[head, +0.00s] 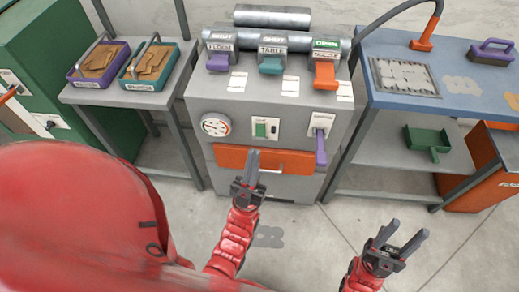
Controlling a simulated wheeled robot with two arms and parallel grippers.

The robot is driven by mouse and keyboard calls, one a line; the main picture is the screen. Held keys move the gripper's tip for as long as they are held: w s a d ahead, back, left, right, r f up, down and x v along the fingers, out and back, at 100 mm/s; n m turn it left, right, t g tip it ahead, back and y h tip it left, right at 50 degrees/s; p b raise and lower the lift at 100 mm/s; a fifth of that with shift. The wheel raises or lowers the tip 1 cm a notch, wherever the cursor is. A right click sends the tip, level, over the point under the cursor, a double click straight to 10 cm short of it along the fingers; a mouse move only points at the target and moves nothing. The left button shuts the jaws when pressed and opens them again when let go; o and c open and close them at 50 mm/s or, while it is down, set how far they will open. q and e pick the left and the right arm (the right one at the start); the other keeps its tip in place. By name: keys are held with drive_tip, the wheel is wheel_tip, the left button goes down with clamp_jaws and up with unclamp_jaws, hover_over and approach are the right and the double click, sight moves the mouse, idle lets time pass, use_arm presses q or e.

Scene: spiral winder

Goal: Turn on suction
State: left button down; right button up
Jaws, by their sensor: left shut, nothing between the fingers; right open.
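A grey suction cabinet (200,104) stands in the middle of the head view. Its front has a round gauge (215,125), a panel with a green rocker switch (262,130) and a purple lever (320,147) hanging down on the right. On top are a purple handle (218,62) and a teal handle (271,65), both with signs reading SHUT, and an orange handle (325,75) with a sign reading OPEN. My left gripper (253,160) is shut and empty, pointing up before the orange drawer front, below the green switch. My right gripper (409,236) is open and empty, lower right.
An orange drawer front (290,162) crosses the cabinet below the switch. Left is a grey cart (118,98) with two trays. Right is a blue-topped table (385,45) with a hose nozzle (427,33) and a green dustpan (428,142) on its shelf.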

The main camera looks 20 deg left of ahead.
sight(260, 134)
use_arm(q)
drive_tip(key=w+a+f+n+g+y+b, duration=0.1)
drive_tip(key=w+f+g+y+b, duration=0.1)
drive_tip(key=f+b, duration=0.4)
drive_tip(key=w+a+f+n+g+y+b, duration=0.2)
drive_tip(key=f+b, duration=0.5)
drive_tip(key=f, duration=0.9)
drive_tip(key=w+a+f+n+g+y+b, duration=0.1)
drive_tip(key=w+f+g+y+b, duration=0.3)
drive_tip(key=f, duration=0.7)
drive_tip(key=w+a+y+b, duration=0.1)
drive_tip(key=w+b, duration=0.1)
drive_tip(key=b, duration=0.1)
drive_tip(key=shift+w+f+n, duration=0.25)
drive_tip(key=shift+w+n, duration=0.1)
drive_tip(key=shift+n, duration=0.05)
drive_tip(key=shift+r, duration=0.1)
drive_tip(key=b+x, duration=0.1)
drive_tip(key=x, duration=0.3)
drive_tip(key=w+f+b+x, duration=0.1)
drive_tip(key=x, duration=0.2)
drive_tip(key=f+b+x, duration=0.1)
drive_tip(key=x, duration=0.3)
drive_tip(key=shift+w+a+r, duration=0.3)
drive_tip(key=shift+w+a, duration=0.05)
drive_tip(key=shift+w, duration=0.1)
drive_tip(key=shift+w+a+b, duration=0.15)
drive_tip(key=shift+w+b, duration=0.2)
drive_tip(key=shift+w, duration=0.25)
